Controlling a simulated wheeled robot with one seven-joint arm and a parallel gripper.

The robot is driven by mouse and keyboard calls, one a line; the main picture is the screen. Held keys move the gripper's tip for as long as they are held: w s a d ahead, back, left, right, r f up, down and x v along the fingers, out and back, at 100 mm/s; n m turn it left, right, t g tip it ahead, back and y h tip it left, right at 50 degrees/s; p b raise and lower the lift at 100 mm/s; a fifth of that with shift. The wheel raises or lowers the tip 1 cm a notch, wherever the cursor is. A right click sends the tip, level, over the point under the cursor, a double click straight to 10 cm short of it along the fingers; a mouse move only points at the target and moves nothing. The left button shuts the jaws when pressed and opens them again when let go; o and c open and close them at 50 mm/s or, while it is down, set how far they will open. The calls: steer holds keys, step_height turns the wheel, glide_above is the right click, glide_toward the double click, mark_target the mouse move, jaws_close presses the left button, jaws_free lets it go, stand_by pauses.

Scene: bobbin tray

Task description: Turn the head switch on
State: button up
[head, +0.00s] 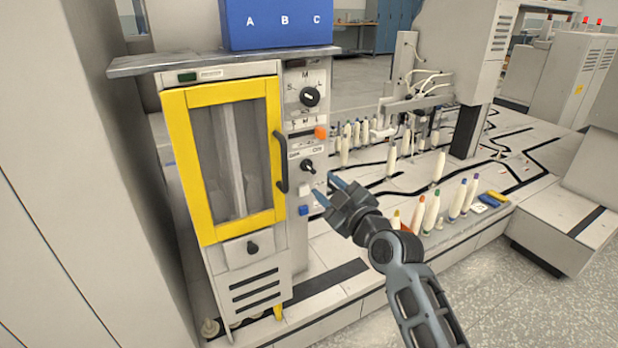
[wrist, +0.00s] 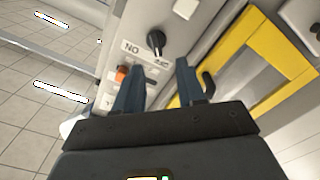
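The switch with an ON mark is a black rotary knob (head: 307,166) on the narrow light panel right of the yellow door. Its handle is tilted, pointing down to the right, not at the ON mark above right. In the wrist view, the knob (wrist: 155,41) shows upside down beyond the fingertips, beside the inverted ON label. My gripper (head: 328,188) is in front of the panel, right of and below the knob. Its two fingers (wrist: 158,82) are apart with nothing between them, and do not appear to touch the knob.
Above is another knob (head: 310,97) marked S, M, L, and an orange button (head: 321,133). Below are a white switch (head: 305,189) and a blue button (head: 305,210). The door's dark handle (head: 281,162) sticks out left of the knob. Several bobbins (head: 431,212) stand to the right.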

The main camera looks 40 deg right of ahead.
mark_target(310, 169)
steer(key=p+x, duration=0.1)
steer(key=x, duration=0.7)
steer(key=shift+w+d+r, duration=0.1)
steer(key=shift+w+d, duration=0.05)
steer(key=shift+d, duration=0.1)
steer(key=c, duration=0.7)
